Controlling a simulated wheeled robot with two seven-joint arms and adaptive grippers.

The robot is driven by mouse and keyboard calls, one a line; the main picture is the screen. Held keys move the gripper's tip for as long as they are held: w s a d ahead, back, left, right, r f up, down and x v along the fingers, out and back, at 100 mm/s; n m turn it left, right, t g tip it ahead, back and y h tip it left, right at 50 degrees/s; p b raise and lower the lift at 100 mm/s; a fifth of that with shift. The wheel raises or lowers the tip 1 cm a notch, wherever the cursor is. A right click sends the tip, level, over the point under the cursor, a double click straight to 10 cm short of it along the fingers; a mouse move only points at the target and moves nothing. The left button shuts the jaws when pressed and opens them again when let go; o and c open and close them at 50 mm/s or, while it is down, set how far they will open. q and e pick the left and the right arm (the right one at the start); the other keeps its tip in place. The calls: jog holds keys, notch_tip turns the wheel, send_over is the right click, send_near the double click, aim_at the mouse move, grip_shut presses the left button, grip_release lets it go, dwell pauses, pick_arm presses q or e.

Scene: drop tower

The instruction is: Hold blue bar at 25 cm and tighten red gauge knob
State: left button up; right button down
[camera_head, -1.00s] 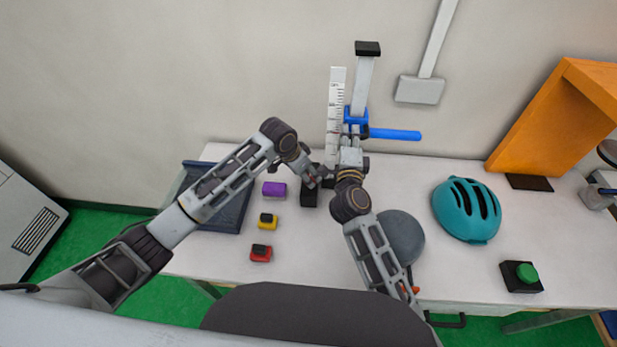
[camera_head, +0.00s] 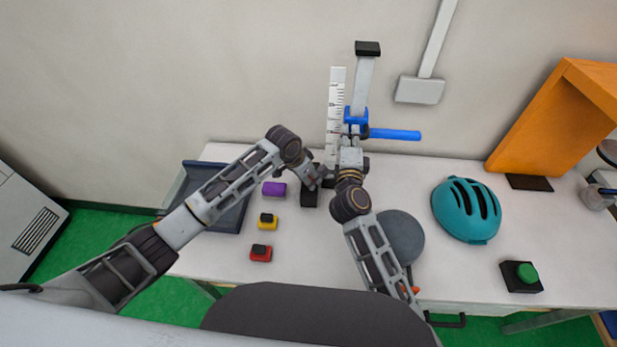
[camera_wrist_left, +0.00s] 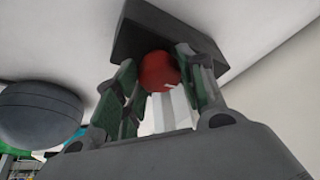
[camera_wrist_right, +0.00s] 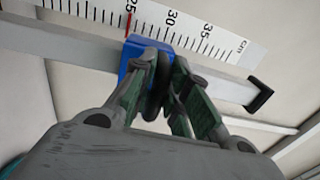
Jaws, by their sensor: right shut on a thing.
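The blue bar (camera_head: 395,134) sticks out to the right from a blue carriage (camera_head: 355,116) on an upright grey rail beside a white ruler (camera_head: 335,110). My right gripper (camera_head: 352,143) is shut on the blue bar's carriage at its front. In the right wrist view the carriage (camera_wrist_right: 133,55) sits by the red line near the 25 mark; a dark part between the fingers is partly hidden. My left gripper (camera_head: 323,176) is low by the rail's foot. In the left wrist view its fingers stand open around the red knob (camera_wrist_left: 158,70), on a dark block (camera_wrist_left: 150,35); contact is unclear.
Purple (camera_head: 274,189), yellow (camera_head: 267,221) and red (camera_head: 261,253) blocks lie left of the rail, near a dark blue tray (camera_head: 218,216). A grey ball (camera_head: 402,238), teal helmet (camera_head: 467,210) and green button (camera_head: 526,273) are on the right.

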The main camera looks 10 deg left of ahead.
pick_arm(q)
jog(key=shift+c, duration=1)
pick_arm(e)
jog(key=shift+r, duration=0.1)
pick_arm(q)
jog(key=shift+a+m, duration=0.1)
jog(key=shift+m, duration=0.5)
jog(key=m, duration=0.2)
jog(key=m+g+h, duration=0.1)
jog(key=shift+w+m+g, duration=0.15)
jog(key=shift+m+g, duration=0.15)
jog(key=shift+m, duration=0.1)
jog(key=m+g, duration=0.1)
jog(key=m, duration=0.3)
jog(key=shift+w+g, duration=0.1)
jog(key=shift+g, duration=0.2)
jog(key=m+g, duration=0.1)
jog(key=m, duration=0.3)
jog(key=shift+w+m+g, duration=0.1)
jog(key=shift+m+g, duration=0.3)
jog(key=shift+w+m+g+y, duration=0.1)
jog(key=shift+m+g+y, duration=0.3)
jog(key=shift+m, duration=0.85)
jog(key=shift+w+m+g+y, duration=0.1)
jog(key=shift+m+g+y, duration=0.25)
jog(key=shift+m, duration=0.9)
